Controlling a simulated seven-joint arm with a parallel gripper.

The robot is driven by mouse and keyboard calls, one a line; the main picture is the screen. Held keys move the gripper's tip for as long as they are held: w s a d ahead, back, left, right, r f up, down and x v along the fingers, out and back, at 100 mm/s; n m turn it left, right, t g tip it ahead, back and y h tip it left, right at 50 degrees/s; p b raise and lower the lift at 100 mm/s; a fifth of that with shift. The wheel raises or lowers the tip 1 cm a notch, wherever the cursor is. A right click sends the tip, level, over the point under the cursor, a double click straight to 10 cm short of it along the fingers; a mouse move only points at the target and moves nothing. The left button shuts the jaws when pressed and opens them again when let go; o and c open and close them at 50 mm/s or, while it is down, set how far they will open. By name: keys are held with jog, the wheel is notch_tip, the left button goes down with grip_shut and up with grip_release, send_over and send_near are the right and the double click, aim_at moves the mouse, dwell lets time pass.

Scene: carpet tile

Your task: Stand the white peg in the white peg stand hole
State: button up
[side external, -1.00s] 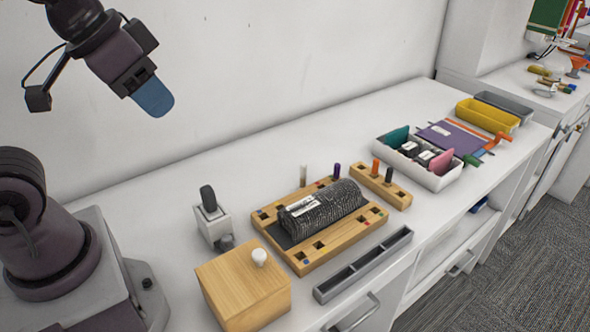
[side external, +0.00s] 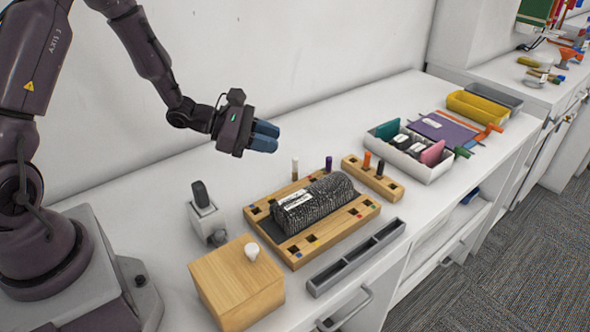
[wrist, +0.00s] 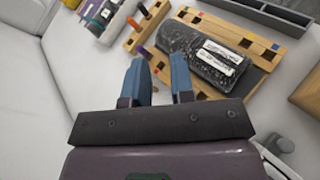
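I cannot tell which hole is the white peg's. My gripper (side external: 265,137) has blue fingers and is in the air, above and to the left of the white peg, not touching it. In the wrist view, my gripper (wrist: 157,58) has its fingers apart with nothing held between them. The board's edge shows beyond the fingertips; the white peg is not clear there.
A black patterned bundle (side external: 318,206) lies on the board. A wooden box (side external: 235,287) with a white knob, a grey tray (side external: 355,262) and a white bin (side external: 428,174) stand nearby. The counter behind the board is clear.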

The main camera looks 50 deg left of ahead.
aim_at(295, 170)
jog(key=a+f+n+t+y, duration=0.2)
jog(key=a+f+n+y, duration=0.2)
jog(key=a+f+n, duration=0.4)
jog(key=shift+y, duration=0.3)
jog(key=x, duration=0.5)
jog(key=d+x, duration=0.1)
jog(key=x, duration=0.1)
jog(key=shift+f, duration=0.4)
jog(key=shift+x, duration=3.05)
jog(key=shift+s+f, duration=0.1)
jog(key=shift+f, duration=0.1)
grip_shut()
